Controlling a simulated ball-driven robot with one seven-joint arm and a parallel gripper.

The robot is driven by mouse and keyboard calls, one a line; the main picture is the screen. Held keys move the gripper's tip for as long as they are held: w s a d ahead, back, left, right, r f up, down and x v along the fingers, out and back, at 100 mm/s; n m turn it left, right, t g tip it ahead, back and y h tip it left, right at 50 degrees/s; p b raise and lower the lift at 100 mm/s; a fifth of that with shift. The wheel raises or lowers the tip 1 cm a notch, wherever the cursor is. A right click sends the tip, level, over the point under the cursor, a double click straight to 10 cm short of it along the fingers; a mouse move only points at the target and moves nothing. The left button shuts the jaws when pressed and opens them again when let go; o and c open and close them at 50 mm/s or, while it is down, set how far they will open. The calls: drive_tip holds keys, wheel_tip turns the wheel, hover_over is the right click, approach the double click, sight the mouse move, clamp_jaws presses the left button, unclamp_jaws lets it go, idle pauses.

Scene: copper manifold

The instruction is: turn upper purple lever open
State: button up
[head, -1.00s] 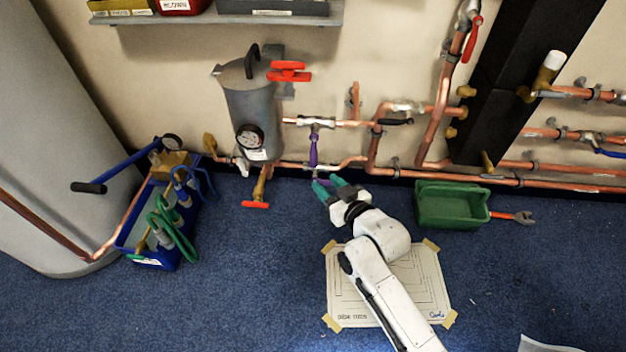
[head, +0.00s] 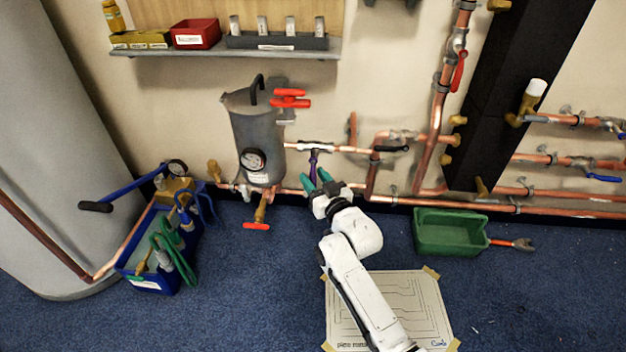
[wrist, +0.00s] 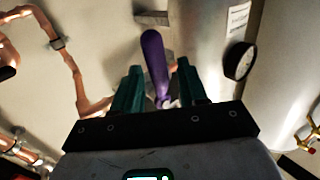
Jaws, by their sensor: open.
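The upper purple lever (head: 313,163) hangs down from its valve on the upper horizontal copper pipe (head: 322,147) in the head view. In the wrist view the purple lever (wrist: 155,62) stands between the two green fingers, its lower part running down between them. My gripper (head: 317,183) is open, with its green fingertips around the lower part of the lever. In the wrist view my gripper (wrist: 157,75) has a gap on both sides of the lever, and I see no clear contact. The lower purple lever is not distinguishable behind the gripper.
A grey cylinder with a pressure gauge (head: 253,160) stands left of the lever. A red-handled valve (head: 257,225) is below it. A black-handled valve (head: 392,149) lies to the right. A green tray (head: 447,235) and a blue crate (head: 150,283) sit on the floor.

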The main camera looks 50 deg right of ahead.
drive_tip(key=shift+w+d, duration=0.2)
drive_tip(key=shift+w, duration=0.4)
drive_tip(key=shift+c, duration=0.4)
clamp_jaws()
